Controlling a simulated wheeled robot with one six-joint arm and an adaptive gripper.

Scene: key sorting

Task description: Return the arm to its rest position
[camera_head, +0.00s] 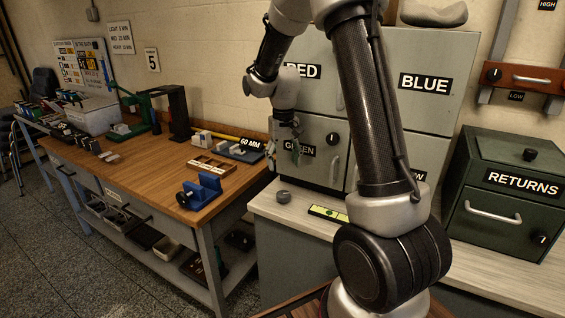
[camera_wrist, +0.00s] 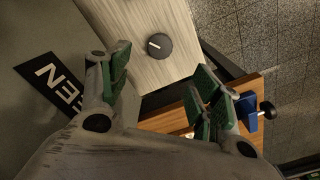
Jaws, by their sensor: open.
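My gripper (camera_head: 296,146) hangs in front of the green-labelled cabinet door at the left of the cabinet block. In the wrist view its green-padded fingers (camera_wrist: 163,82) are spread apart with nothing between them. The GREEN label (camera_head: 299,150) is partly covered by my gripper in the head view. Part of that label (camera_wrist: 62,88) also shows in the wrist view, left of the fingers. My arm stands bent, rising across the right middle of the head view.
A green RETURNS box (camera_head: 506,190) stands at right. A wooden workbench (camera_head: 150,185) at left carries a blue vise (camera_head: 202,190) and trays. Grey floor is open at lower left.

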